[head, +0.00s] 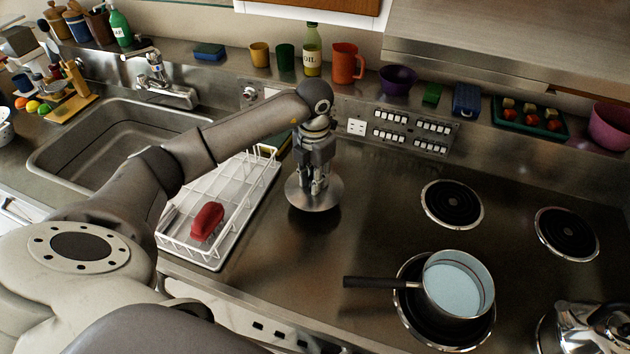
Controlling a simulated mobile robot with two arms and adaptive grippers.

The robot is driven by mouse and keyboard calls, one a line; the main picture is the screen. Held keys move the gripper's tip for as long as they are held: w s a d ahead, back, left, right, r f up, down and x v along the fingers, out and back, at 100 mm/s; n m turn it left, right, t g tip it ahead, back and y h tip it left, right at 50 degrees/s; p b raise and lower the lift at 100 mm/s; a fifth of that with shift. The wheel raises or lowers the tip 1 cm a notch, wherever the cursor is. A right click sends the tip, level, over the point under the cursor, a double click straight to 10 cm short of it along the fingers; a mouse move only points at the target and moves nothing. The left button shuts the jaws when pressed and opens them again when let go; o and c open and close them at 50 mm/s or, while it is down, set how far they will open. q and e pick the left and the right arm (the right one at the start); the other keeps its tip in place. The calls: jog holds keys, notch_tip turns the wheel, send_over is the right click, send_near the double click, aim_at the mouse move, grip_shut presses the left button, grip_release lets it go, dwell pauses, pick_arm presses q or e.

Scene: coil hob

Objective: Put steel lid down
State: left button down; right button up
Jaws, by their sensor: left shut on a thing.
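The steel lid (314,200) is a round, shiny disc at the middle of the head view. It is at or just above the dark steel worktop, right of the dish rack; I cannot tell whether it touches the surface. My left gripper (315,183) points down over the lid's centre and is shut on it, hiding the knob. A saucepan (457,284) with a pale blue inside and a dark handle stands uncovered on the front left coil. My right gripper is not in view.
A white dish rack (225,200) holding a red object (207,221) stands just left of the lid. Two bare coils (452,204) lie at the back right. A kettle (590,330) stands at the lower right. Worktop between lid and coils is clear. Cups and a bottle line the back ledge.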

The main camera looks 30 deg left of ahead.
pick_arm(q)
jog(key=shift+w+a+f, duration=0.15)
jog(key=shift+w+f, duration=0.2)
jog(key=shift+f, duration=0.05)
jog(key=shift+w+a+f, duration=0.15)
jog(key=shift+w+f, duration=0.05)
jog(key=shift+f, duration=0.25)
notch_tip(320, 180, down, 2)
jog(key=shift+f+p, duration=0.25)
jog(key=shift+p, duration=0.35)
jog(key=shift+f, duration=0.3)
jog(key=c, duration=1.3)
grip_release()
jog(key=shift+o, duration=0.2)
jog(key=shift+r, duration=0.15)
notch_tip(320, 180, up, 12)
jog(key=b, duration=0.3)
